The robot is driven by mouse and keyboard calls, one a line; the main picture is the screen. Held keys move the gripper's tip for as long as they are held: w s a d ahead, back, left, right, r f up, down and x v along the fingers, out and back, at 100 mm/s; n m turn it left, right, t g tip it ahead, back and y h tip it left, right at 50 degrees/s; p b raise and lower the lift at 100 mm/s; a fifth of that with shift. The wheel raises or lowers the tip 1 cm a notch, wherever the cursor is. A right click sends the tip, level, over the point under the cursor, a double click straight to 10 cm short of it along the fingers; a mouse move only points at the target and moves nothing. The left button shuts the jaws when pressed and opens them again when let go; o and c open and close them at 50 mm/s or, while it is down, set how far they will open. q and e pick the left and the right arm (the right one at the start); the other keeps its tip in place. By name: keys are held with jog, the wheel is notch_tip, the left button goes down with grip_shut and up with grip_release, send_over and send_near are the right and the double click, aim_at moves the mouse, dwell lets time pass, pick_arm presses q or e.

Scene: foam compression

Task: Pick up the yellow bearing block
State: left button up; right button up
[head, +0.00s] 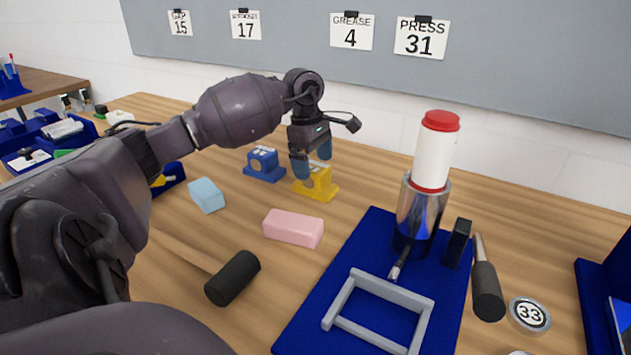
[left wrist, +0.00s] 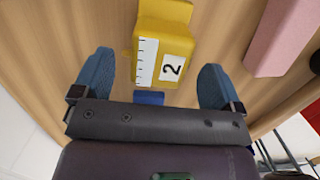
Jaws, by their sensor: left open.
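The yellow bearing block (head: 317,184) stands on the wooden table near the back middle. It also shows in the left wrist view (left wrist: 162,45), with a white label reading 2 and a ruled scale strip on it. My left gripper (head: 313,168) is above and around the block's top in the head view. In the left wrist view its two blue fingers (left wrist: 155,85) are spread wide, with the block ahead between their lines. They do not appear to touch it. Part of the block is hidden behind a finger in the head view. My right gripper is not in view.
A blue bearing block (head: 264,165) stands close left of the yellow one. A pink foam block (head: 293,228), a light blue block (head: 206,195) and a black cylinder (head: 232,278) lie nearer. A blue mat (head: 310,313) carries a press with a red-topped white cylinder (head: 433,150).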

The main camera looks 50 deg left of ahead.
pick_arm(q)
jog(key=shift+d+f, duration=0.1)
jog(key=shift+f, duration=0.45)
jog(key=shift+r, duration=0.1)
jog(key=c, duration=1.4)
jog(key=shift+o, duration=0.2)
jog(key=shift+r, duration=0.15)
